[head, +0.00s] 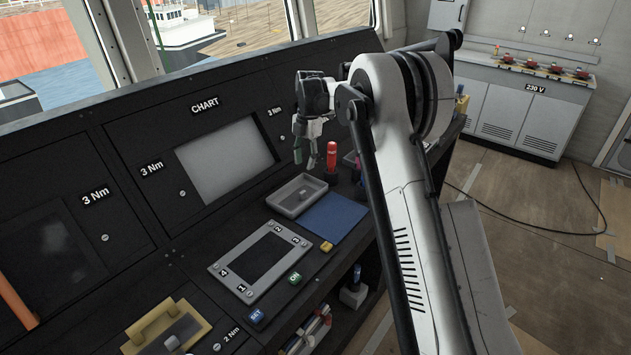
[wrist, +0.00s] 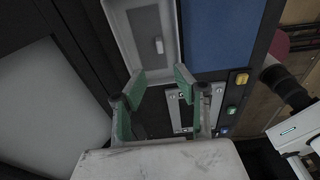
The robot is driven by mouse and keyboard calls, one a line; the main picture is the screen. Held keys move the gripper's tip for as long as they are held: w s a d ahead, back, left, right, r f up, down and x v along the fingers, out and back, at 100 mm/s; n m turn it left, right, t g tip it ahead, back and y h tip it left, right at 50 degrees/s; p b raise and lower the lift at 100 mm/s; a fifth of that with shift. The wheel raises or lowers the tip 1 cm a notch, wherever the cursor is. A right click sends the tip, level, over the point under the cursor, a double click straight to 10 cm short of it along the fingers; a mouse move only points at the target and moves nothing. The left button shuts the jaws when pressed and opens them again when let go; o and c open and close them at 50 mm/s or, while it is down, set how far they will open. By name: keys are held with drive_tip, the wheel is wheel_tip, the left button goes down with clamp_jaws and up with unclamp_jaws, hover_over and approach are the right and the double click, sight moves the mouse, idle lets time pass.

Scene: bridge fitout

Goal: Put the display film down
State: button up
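My gripper (head: 307,164) hangs above the console, near the shallow grey tray (head: 277,207). In the wrist view its two green-padded fingers (wrist: 161,77) stand apart, with nothing visible between them. The tray also shows in the wrist view (wrist: 119,25), just beyond the fingertips. On its floor is a darker grey rectangle (wrist: 145,25) with a small pale tab (wrist: 158,45). This may be the display film, but I cannot tell for sure. No other film can be made out.
A blue mat (head: 333,217) lies beside the tray. A framed display unit (head: 225,268) with numbered corners lies nearer, with yellow, green and blue buttons around it. A red-topped tool (head: 331,156) stands behind the tray. The CHART screen (head: 225,160) is on the sloping panel.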

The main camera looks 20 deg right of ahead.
drive_tip(key=s+a+r+m+t, duration=0.1)
drive_tip(key=s+r+m+t, duration=0.1)
drive_tip(key=s+r+m, duration=0.6)
drive_tip(key=s+r+m+t, duration=0.2)
drive_tip(key=s+r+m, duration=0.2)
drive_tip(key=s+r, duration=0.85)
drive_tip(key=s+f+m+t, duration=0.1)
drive_tip(key=s+f+m, duration=0.2)
drive_tip(key=s, duration=0.6)
drive_tip(key=s+f+m+t, duration=0.1)
drive_tip(key=s+f+m, duration=0.1)
drive_tip(key=s+m, duration=0.3)
drive_tip(key=s+f+m+t+h, duration=0.1)
drive_tip(key=s+m, duration=0.4)
drive_tip(key=s, duration=0.8)
drive_tip(key=shift+s+f+t, duration=0.25)
drive_tip(key=shift+f+t, duration=0.25)
drive_tip(key=shift+f, duration=0.8)
drive_tip(key=shift+a, duration=0.1)
